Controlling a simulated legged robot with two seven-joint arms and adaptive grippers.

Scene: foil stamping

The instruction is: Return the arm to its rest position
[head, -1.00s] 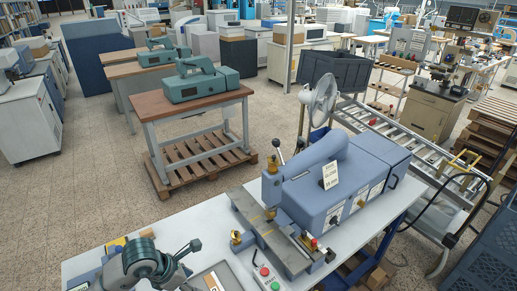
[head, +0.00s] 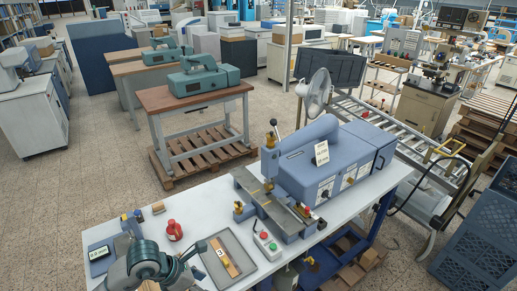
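The stamping machine (head: 315,160) is blue with a white label and stands on the white table (head: 190,205). My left gripper (head: 199,259) comes in at the bottom left, above the table's front part.
A red-topped item (head: 174,229), a small display (head: 99,252) and a button box (head: 267,244) with red and green buttons are on the table. Cardboard boxes lie below its right side. A wooden-topped bench (head: 193,98) and roller conveyor (head: 390,131) stand behind.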

